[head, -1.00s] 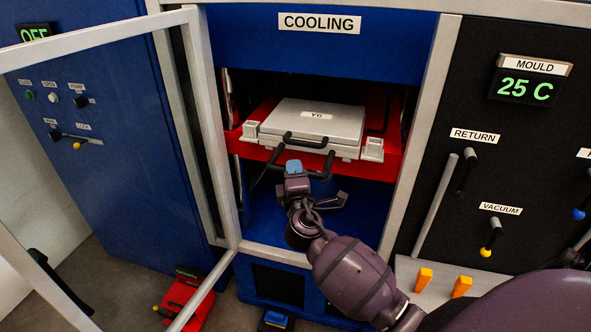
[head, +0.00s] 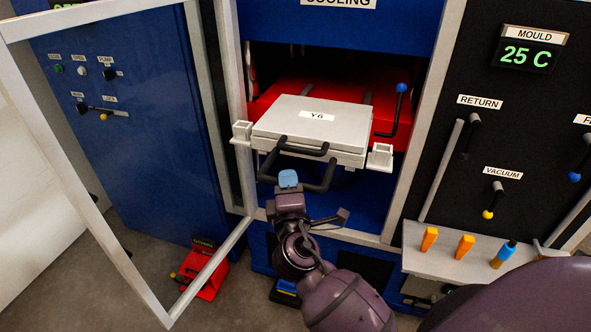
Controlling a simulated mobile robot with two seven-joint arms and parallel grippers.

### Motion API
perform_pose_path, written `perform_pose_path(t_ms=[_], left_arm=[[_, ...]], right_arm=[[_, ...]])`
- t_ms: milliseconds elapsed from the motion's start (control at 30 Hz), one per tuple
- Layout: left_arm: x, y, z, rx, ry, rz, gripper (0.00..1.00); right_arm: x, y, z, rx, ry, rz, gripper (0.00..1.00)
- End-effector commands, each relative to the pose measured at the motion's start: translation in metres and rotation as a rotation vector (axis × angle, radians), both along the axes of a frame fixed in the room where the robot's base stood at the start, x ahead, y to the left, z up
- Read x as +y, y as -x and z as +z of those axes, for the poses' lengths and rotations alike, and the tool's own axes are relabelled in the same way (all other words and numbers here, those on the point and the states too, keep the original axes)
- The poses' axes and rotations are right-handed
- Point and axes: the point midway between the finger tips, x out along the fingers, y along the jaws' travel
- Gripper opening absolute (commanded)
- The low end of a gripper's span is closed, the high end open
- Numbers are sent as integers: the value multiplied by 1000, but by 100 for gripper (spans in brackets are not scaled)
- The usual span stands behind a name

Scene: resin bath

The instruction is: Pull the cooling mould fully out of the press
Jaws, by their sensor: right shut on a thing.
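The cooling mould (head: 300,126), a pale grey flat two-part block labelled Y6, sticks well out of the front of the press (head: 343,217). Its rear end is still over the front of the red platen (head: 315,83) in the opening. A small black handle (head: 303,146) is on its front, with a wider black U-shaped bar (head: 327,175) below. My right gripper (head: 290,188), with a blue fingertip pad, is shut on the front of the U-shaped bar. The fingers hide part of that bar. My left gripper is not in view.
The framed door (head: 88,182) stands open on the left. White square brackets flank the mould at left (head: 242,131) and right (head: 380,157). A blue-knobbed lever (head: 396,115) stands right of the mould. A shelf with orange handles (head: 465,245) juts out at lower right. Red (head: 207,278) and blue pedals are on the floor.

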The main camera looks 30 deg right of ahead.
Motion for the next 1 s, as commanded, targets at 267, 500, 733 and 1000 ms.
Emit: perform_pose_path(t_ms=[267,500,733,1000], left_arm=[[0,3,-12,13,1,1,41],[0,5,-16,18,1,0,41],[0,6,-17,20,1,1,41],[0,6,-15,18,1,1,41]], right_arm=[[38,32,-2,2,-2,2,0],[52,44,-1,1,0,3,0],[55,46,0,0,1,4,0],[55,45,0,-1,0,4,28]])
